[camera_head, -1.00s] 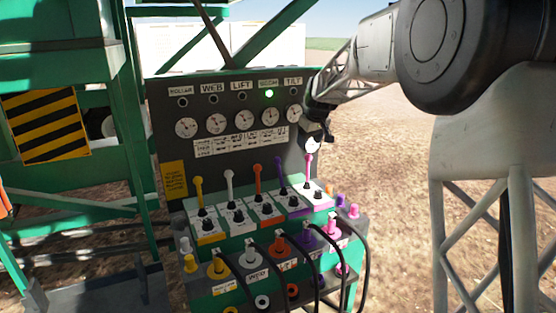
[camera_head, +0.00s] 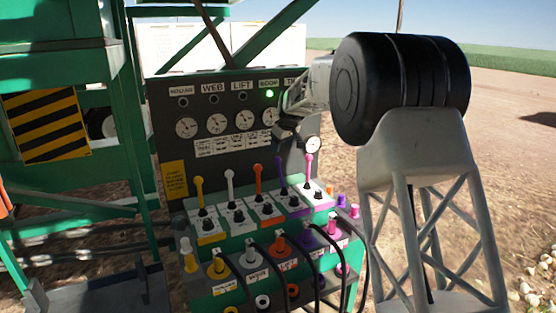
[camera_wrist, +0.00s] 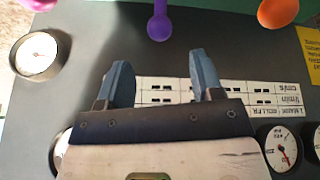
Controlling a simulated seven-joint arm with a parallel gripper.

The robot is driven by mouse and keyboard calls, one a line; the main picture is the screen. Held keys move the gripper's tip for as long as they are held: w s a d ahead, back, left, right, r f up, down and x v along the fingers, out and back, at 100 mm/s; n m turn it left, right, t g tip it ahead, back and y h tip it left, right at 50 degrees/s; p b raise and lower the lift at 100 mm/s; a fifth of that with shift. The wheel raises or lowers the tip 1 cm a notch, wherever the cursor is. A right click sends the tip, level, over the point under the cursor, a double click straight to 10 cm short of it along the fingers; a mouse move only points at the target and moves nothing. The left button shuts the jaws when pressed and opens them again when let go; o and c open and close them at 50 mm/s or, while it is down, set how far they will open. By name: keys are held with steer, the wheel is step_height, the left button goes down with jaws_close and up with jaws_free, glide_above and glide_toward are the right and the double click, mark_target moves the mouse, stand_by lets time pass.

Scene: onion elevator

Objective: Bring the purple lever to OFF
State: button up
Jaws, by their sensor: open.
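The purple lever (camera_head: 281,174) stands on the control box, fourth from the left, between the orange lever (camera_head: 258,178) and the pink lever (camera_head: 308,166). Its stick points up; I cannot read its ON or OFF marking. My gripper (camera_head: 291,136) is above the purple lever, in front of the gauge panel; its fingers are hard to make out there. In the wrist view, my gripper (camera_wrist: 162,80) is open and empty. The purple lever's round knob (camera_wrist: 160,24) is beyond the fingertips, roughly centred between them and apart from them.
The gauge panel (camera_head: 160,118) stands close behind the levers, with one green lamp (camera_head: 269,93) lit under the BOOM label. Yellow (camera_head: 199,186) and white (camera_head: 230,180) levers stand left. Coloured plugs with black cables (camera_head: 318,258) fill the front.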

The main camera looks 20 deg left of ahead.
mark_target(278, 158)
steer(key=shift+f, duration=0.1)
steer(key=shift+x, duration=3.8)
jaws_close()
